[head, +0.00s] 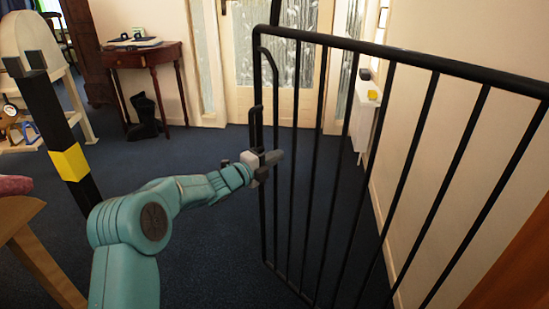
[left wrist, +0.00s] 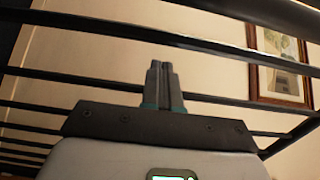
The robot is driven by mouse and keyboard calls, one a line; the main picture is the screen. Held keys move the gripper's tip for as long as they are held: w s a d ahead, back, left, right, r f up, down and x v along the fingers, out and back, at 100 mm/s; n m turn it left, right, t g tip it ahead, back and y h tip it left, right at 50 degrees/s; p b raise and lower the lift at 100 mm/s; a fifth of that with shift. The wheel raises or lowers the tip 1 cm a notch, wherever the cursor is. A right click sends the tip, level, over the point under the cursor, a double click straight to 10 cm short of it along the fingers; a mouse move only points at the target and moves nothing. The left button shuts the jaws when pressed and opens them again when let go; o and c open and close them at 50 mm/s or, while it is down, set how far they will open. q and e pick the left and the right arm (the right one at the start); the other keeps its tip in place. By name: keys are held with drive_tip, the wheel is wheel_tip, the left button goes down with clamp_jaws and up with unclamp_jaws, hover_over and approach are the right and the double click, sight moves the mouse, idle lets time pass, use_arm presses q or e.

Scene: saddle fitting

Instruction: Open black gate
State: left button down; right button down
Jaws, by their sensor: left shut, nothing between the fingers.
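The black gate (head: 388,60) of upright bars stands in the middle and right of the head view. Its left end stands apart from a black post (head: 48,110) with a yellow block, leaving a wide gap. My left gripper (head: 272,158) is shut and empty at the gate's left end bars, about mid-height. In the left wrist view its closed fingertips (left wrist: 164,72) lie among the dark gate bars (left wrist: 110,81). I cannot tell whether they touch a bar. My right gripper is not in view.
Blue carpet (head: 200,165) lies clear beyond the gap. A wooden side table (head: 145,58) and black boots (head: 146,115) stand at the back left. A glazed door (head: 268,60) is at the back. A white radiator (head: 364,112) is on the right wall, behind the bars.

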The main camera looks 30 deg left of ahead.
use_arm(q)
drive_tip(key=shift+w, duration=0.1)
drive_tip(key=p+x, duration=0.3)
drive_tip(key=x, duration=0.3)
drive_tip(key=shift+w+r, duration=0.1)
drive_tip(key=shift+w, duration=0.15)
drive_tip(key=shift+w+d, duration=0.25)
drive_tip(key=shift+w, duration=0.1)
drive_tip(key=shift+s, duration=0.1)
